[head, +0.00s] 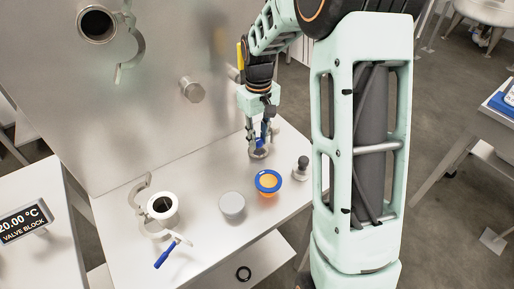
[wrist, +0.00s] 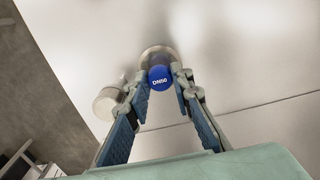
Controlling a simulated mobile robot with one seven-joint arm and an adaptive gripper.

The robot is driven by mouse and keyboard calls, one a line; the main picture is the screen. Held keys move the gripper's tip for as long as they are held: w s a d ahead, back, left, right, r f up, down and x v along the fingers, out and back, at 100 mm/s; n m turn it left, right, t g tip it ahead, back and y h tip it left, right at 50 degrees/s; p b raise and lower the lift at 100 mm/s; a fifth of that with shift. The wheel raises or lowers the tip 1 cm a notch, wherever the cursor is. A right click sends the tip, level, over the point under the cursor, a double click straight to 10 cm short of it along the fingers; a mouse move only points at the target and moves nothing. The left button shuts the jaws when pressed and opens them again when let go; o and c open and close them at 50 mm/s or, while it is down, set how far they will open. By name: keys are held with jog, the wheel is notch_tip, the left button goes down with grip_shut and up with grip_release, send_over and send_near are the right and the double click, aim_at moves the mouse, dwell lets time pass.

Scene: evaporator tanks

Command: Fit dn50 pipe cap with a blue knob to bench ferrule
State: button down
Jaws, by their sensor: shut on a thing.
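The DN50 pipe cap is a steel disc (head: 258,154) with a blue knob (wrist: 160,76) marked DN50. My gripper (head: 259,138) is shut on the blue knob, with one finger on either side of it; it also shows in the wrist view (wrist: 163,75). The disc is on the far side of the knob in the wrist view. I cannot tell whether it touches the bench. The bench ferrule (head: 162,205) stands open-topped at the bench's left, apart from the cap, with an open steel clamp (head: 141,194) around it and a blue clamp handle (head: 165,254) at the front.
Between ferrule and gripper stand a grey round piece (head: 232,206) and an orange piece with a blue ring (head: 268,182). A dark-knobbed piece (head: 301,167) stands right of the cap. The steel panel behind carries a stub (head: 192,90) and an open port (head: 97,24).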

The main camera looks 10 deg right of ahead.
aim_at(258, 140)
jog(key=shift+r+p, duration=1.3)
jog(key=shift+r, duration=0.7)
